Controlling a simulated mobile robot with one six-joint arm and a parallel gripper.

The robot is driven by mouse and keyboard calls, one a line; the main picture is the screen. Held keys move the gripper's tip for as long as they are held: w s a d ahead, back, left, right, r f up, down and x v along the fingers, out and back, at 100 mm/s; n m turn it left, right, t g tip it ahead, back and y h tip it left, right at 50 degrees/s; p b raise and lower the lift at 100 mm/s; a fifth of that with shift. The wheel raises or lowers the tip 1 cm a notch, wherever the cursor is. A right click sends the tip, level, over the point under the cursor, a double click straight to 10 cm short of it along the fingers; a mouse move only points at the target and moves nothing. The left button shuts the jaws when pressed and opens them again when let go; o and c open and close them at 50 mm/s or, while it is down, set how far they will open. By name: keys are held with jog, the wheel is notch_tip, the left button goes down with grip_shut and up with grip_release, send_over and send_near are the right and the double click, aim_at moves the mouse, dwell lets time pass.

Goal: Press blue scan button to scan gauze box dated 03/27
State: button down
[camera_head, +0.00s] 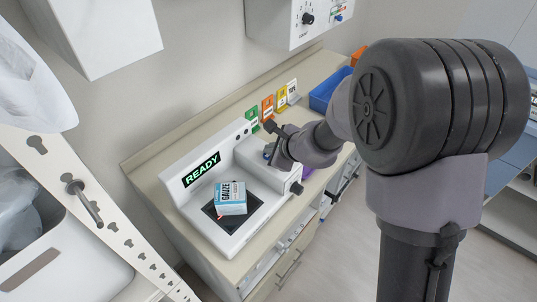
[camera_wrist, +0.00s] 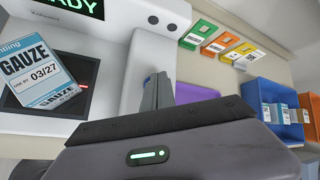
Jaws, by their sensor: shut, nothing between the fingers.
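The gauze box (camera_head: 231,198) lies on the dark scan pad (camera_head: 255,203) of the white scanner (camera_head: 190,205). In the wrist view the gauze box (camera_wrist: 40,72) reads "GAUZE" and "03/27". The scanner's display (camera_head: 202,169) shows "READY" in green. My gripper (camera_head: 270,150) is over the raised right part of the scanner, to the right of the box. Its fingers (camera_wrist: 159,92) are shut and empty, pointing at the scanner housing. The blue scan button is not clearly seen; my fingers seem to cover its area, and I cannot tell whether they touch it.
Green, orange and yellow label cards (camera_wrist: 200,34) stand along the wall behind the counter. A blue bin (camera_wrist: 272,95) with several boxes is at the right. A purple item (camera_head: 307,173) is just right of the scanner. A white cabinet (camera_head: 300,20) hangs above.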

dwell(0.5)
jog(key=shift+r+p, duration=0.45)
jog(key=shift+r, duration=0.3)
notch_tip(320, 180, up, 5)
jog(key=p, duration=0.4)
jog(key=shift+r, duration=0.1)
dwell(0.4)
